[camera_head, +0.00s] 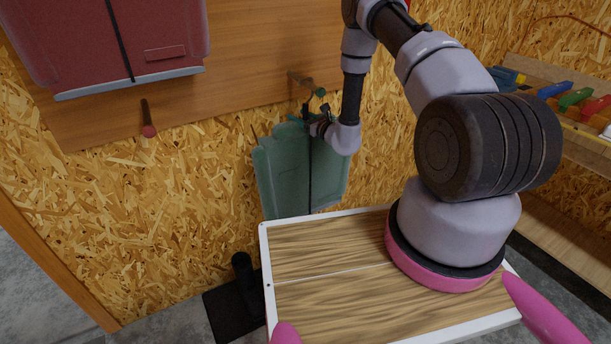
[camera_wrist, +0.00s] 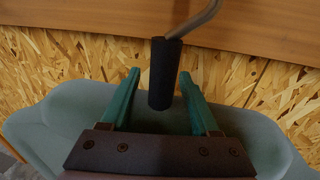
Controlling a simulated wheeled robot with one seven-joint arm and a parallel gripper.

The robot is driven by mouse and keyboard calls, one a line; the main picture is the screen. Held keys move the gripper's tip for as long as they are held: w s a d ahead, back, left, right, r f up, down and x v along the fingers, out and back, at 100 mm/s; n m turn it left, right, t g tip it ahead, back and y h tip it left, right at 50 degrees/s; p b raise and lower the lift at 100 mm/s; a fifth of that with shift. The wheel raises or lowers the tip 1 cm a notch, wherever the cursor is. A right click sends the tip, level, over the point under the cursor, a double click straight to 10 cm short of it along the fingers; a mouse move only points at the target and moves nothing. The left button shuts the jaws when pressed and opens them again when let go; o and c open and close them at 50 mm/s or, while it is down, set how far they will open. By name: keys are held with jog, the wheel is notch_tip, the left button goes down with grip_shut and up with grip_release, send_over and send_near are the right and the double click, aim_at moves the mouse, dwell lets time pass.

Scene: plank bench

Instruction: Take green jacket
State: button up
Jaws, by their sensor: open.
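The green jacket (camera_head: 278,172) hangs against the chipboard wall below a wall hook (camera_head: 297,78). It has a dark front line. In the wrist view the jacket (camera_wrist: 60,118) shows as grey-green cloth below and behind the fingers. My gripper (camera_head: 312,108) is at the top of the jacket, close under the hook. In the wrist view its two green fingers (camera_wrist: 160,96) are apart, with the hook's black tip (camera_wrist: 163,72) showing between them. No cloth is clearly seen between the fingers. My wrist hides part of the jacket's upper right in the head view.
A red jacket (camera_head: 105,40) hangs at upper left, with another peg (camera_head: 148,118) below it. A wood-topped white-edged tray (camera_head: 330,262), mine, is in front. A shelf (camera_head: 585,138) with coloured tools stands at right. A dark stand (camera_head: 243,280) is on the floor.

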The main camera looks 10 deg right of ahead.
grip_shut()
dwell(1.3)
